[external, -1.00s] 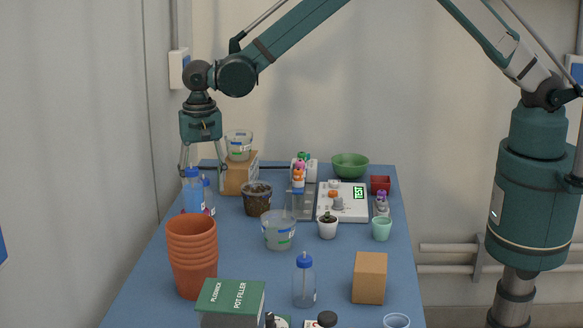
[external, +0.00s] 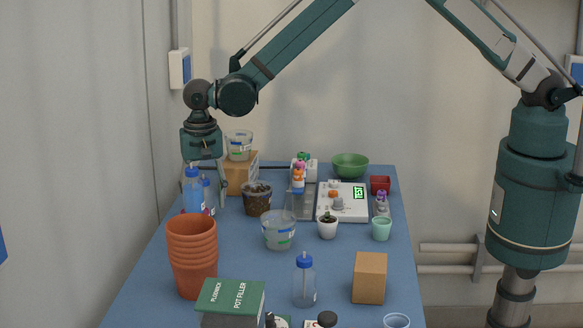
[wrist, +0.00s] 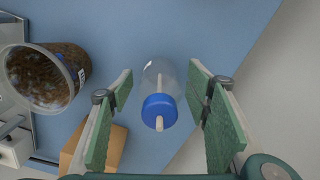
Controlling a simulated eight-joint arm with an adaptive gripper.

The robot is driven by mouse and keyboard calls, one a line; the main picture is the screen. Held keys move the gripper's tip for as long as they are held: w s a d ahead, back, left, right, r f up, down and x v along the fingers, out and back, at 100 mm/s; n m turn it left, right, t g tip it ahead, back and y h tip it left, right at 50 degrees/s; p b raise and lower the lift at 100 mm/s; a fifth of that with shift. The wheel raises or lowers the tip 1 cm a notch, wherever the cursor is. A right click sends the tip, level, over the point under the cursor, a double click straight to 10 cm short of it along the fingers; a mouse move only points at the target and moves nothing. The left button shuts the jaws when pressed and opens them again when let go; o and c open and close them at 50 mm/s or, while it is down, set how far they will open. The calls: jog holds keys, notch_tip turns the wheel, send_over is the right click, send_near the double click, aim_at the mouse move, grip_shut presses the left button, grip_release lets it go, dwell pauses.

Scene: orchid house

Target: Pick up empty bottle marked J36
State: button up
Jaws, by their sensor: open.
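A third clear bottle with a blue cap (external: 304,283) stands near the front middle. No J36 mark is readable on any of them. In the wrist view, a clear blue-capped bottle (wrist: 158,92) stands upright between the open fingers of my gripper (wrist: 161,90), with gaps on both sides.
Stacked terracotta pots (external: 192,258) stand in front of the bottle pair. A pot of brown bark (external: 257,199) and a cardboard box (external: 238,175) bearing a clear tub (external: 239,145) stand to the right. The scale (external: 342,203) is further right. Bare table (external: 245,265) shows in the middle.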

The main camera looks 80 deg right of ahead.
jog(key=shift+f, duration=0.7)
jog(key=c, duration=0.9)
